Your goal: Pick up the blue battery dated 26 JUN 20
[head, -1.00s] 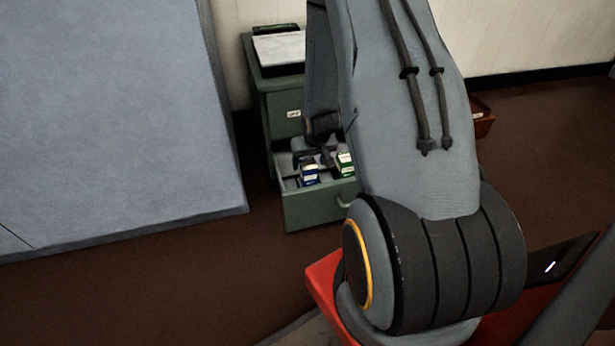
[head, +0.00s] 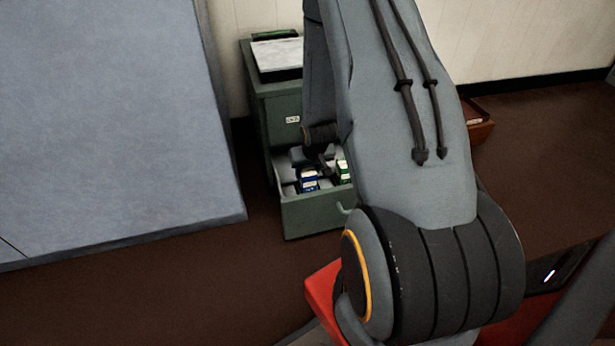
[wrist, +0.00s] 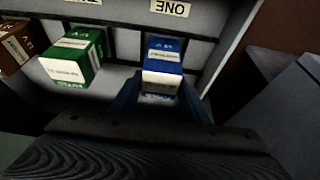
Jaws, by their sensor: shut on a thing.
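The blue battery (wrist: 163,56) is a box with a white label band, in the middle of the wrist view. It also shows in the open drawer in the head view (head: 308,182). The date on its label is too small to read. My gripper (wrist: 162,92) is shut on the blue battery, one finger at each side of its near end. The battery is still inside the drawer. In the head view my gripper (head: 312,167) is over the drawer, partly hidden by my own arm.
A green battery (wrist: 75,56) and a brown battery (wrist: 14,46) sit to the left in the wrist view, in the same drawer (head: 318,212). The green cabinet (head: 283,108) has papers on top.

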